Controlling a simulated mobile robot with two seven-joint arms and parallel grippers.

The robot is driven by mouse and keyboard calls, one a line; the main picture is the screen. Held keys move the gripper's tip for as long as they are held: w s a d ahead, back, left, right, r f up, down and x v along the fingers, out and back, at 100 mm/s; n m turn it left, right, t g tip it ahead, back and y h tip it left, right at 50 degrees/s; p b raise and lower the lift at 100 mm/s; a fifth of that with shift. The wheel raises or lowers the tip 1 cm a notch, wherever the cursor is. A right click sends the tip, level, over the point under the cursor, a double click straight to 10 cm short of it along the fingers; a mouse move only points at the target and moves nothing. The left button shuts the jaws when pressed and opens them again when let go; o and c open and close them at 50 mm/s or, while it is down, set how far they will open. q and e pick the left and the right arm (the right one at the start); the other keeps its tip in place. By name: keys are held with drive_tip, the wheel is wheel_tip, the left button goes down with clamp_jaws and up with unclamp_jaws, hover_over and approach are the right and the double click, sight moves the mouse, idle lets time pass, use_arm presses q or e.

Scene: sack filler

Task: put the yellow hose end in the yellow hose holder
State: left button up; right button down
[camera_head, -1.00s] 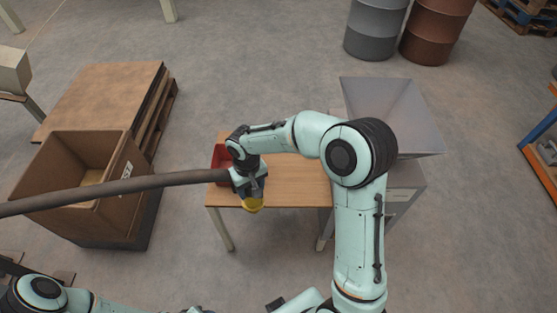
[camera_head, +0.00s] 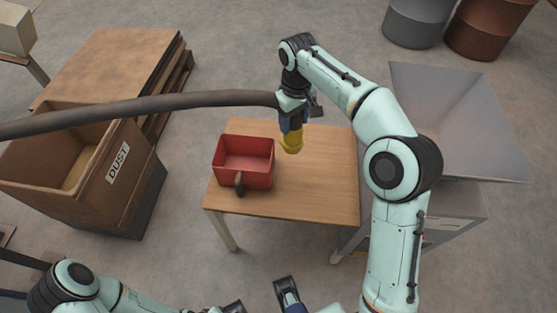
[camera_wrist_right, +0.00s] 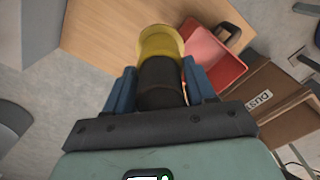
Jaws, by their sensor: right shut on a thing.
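The yellow hose end (camera_head: 291,140) is on the tip of a thick dark hose (camera_head: 180,102) that runs in from the left edge. My right gripper (camera_head: 291,119) is shut on the hose just behind the yellow tip, over the back part of the table. In the right wrist view, the fingers (camera_wrist_right: 160,88) sit on both sides of the dark hose, and the yellow end (camera_wrist_right: 160,43) sticks out beyond them. I cannot make out a yellow hose holder in either view. My left arm shows at the bottom edge; its gripper is partly cut off and its jaws are unclear.
A red bin (camera_head: 247,178) with a dark handle-like part stands on the left of the wooden table (camera_head: 310,190). A metal hopper (camera_head: 455,125) stands to the right. A brown DUST box (camera_head: 125,190) is at the left. The table's right half is clear.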

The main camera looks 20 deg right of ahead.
drive_tip(key=shift+w+d+f, duration=0.1)
drive_tip(key=shift+f, duration=0.2)
use_arm(q)
drive_tip(key=shift+w+f+t+b, duration=0.2)
drive_tip(key=shift+w+f+b, duration=0.15)
drive_tip(key=shift+f+b, duration=0.6)
drive_tip(key=shift+w+f+t+b, duration=0.2)
drive_tip(key=shift+w+f+b, duration=0.15)
drive_tip(key=shift+f+b, duration=0.6)
use_arm(e)
wheel_tip(320, 180, down, 19)
use_arm(q)
drive_tip(key=shift+r, duration=0.1)
use_arm(e)
drive_tip(key=shift+f, duration=0.15)
drive_tip(key=shift+c, duration=1.8)
unclamp_jaws()
